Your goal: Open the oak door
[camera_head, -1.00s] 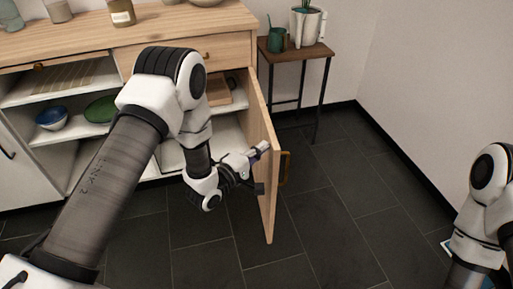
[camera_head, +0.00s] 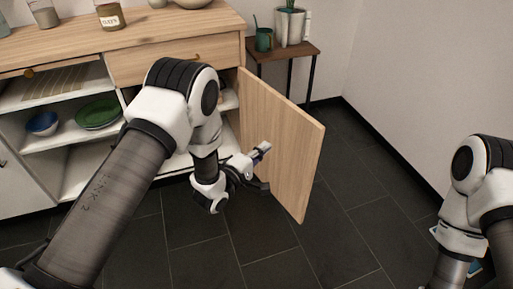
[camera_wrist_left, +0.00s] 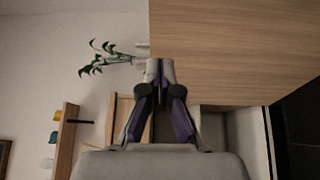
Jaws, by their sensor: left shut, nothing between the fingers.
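The oak door (camera_head: 290,150) stands swung out from the cabinet's right end, its inner face toward me. Its handle is not visible now. My left gripper (camera_head: 262,150) is shut and empty at the inner face of the door; I cannot tell whether it touches. In the left wrist view the shut fingertips (camera_wrist_left: 160,68) overlap the edge of the door panel (camera_wrist_left: 235,50). My right arm shows at the lower right, but its gripper is out of view.
The oak cabinet (camera_head: 180,63) has open shelves with a blue bowl (camera_head: 42,123) and a green plate (camera_head: 98,113). A small side table (camera_head: 300,52) with a planter (camera_head: 290,24) stands behind the door. Dark floor (camera_head: 350,225) is free to the door's right.

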